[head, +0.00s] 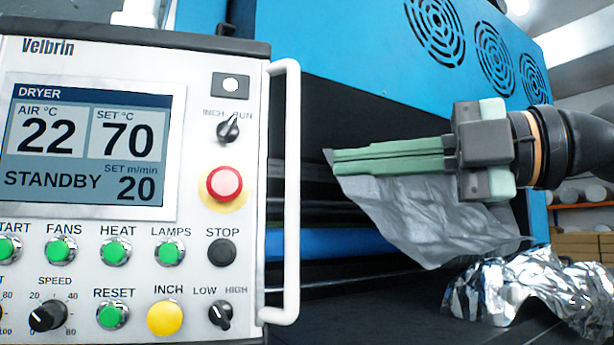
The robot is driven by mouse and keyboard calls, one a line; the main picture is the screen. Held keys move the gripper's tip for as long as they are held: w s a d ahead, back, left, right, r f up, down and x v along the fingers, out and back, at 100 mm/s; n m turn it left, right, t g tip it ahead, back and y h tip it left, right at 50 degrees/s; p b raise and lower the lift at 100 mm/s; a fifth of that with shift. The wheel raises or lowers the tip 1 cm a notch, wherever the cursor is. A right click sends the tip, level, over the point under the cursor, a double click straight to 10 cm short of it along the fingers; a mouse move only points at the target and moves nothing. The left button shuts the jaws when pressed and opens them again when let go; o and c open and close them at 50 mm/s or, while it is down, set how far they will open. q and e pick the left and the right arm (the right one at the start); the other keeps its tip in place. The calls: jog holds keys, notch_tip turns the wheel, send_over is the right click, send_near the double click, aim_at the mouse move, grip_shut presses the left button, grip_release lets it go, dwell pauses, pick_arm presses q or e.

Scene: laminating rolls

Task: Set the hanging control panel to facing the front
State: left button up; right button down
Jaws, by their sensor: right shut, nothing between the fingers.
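The control panel (203,280) fills the left of the head view, its face turned toward me and slightly tilted in the picture. Its screen (92,150) reads DRYER, STANDBY. A white handle (291,190) runs down its right edge. My right gripper (335,162) comes in from the right, its green fingers shut and empty. The fingertips point left and are a little right of the handle, apart from it in the picture. The panel's left edge and its mount are out of view. My left gripper is not in view.
A blue machine (370,60) with round vents stands behind the panel. A grey sheet (420,215) hangs behind my right fingers. Crumpled silver foil (530,290) lies at the lower right. Boxes (580,245) stand on shelving at the far right.

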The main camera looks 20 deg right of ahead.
aim_at(298, 174)
jog(key=w+a+p, duration=0.1)
jog(key=w, duration=0.1)
jog(key=w+a+p, duration=0.2)
jog(key=w, duration=0.1)
jog(key=w+a+p, duration=0.1)
jog(key=w+a, duration=0.1)
jog(key=shift+w+r, duration=0.15)
jog(key=shift+w+d, duration=0.2)
jog(key=shift+d, duration=0.05)
jog(key=shift+d, duration=0.15)
